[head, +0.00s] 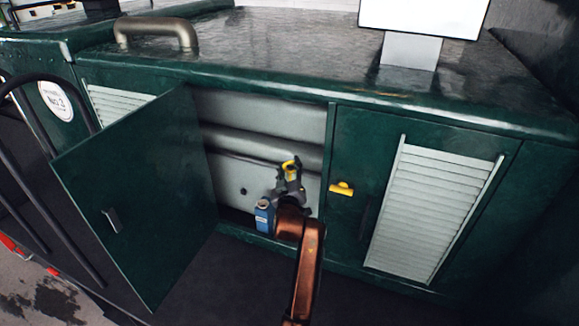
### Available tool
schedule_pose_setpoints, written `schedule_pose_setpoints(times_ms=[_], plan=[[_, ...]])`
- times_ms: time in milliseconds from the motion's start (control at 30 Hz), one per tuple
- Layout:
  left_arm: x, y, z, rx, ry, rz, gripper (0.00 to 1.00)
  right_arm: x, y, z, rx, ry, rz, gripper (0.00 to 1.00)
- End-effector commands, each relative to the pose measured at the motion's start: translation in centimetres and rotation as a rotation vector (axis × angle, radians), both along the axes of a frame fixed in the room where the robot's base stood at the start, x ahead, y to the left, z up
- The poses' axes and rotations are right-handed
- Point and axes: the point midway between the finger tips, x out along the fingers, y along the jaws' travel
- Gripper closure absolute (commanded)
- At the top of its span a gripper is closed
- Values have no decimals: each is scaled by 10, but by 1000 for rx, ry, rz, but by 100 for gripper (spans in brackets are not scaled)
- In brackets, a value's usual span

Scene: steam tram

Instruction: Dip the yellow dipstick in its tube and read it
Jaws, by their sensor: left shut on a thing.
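My left gripper (289,178) is in front of the open compartment of the green cabinet. It is shut on a yellow piece (291,166), which looks like the top of the yellow dipstick. The rest of the dipstick is hidden behind the gripper and my copper-coloured arm. I cannot make out the tube, nor tell whether the dipstick is in it. My right gripper is not in view.
A blue can (264,215) stands just left of my gripper at the compartment floor. The green door (140,200) is swung open at left. A yellow handle (341,188) sticks out from the right panel, beside a louvred vent (433,210). A curved metal handrail (155,27) is on top.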

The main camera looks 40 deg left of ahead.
Motion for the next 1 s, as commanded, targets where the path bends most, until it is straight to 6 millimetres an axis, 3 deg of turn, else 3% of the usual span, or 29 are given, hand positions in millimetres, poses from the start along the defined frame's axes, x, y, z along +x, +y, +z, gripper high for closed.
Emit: schedule_pose_setpoints(times_ms=[1000], plan=[[0,0,-12,1,1,0,100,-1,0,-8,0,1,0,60]])
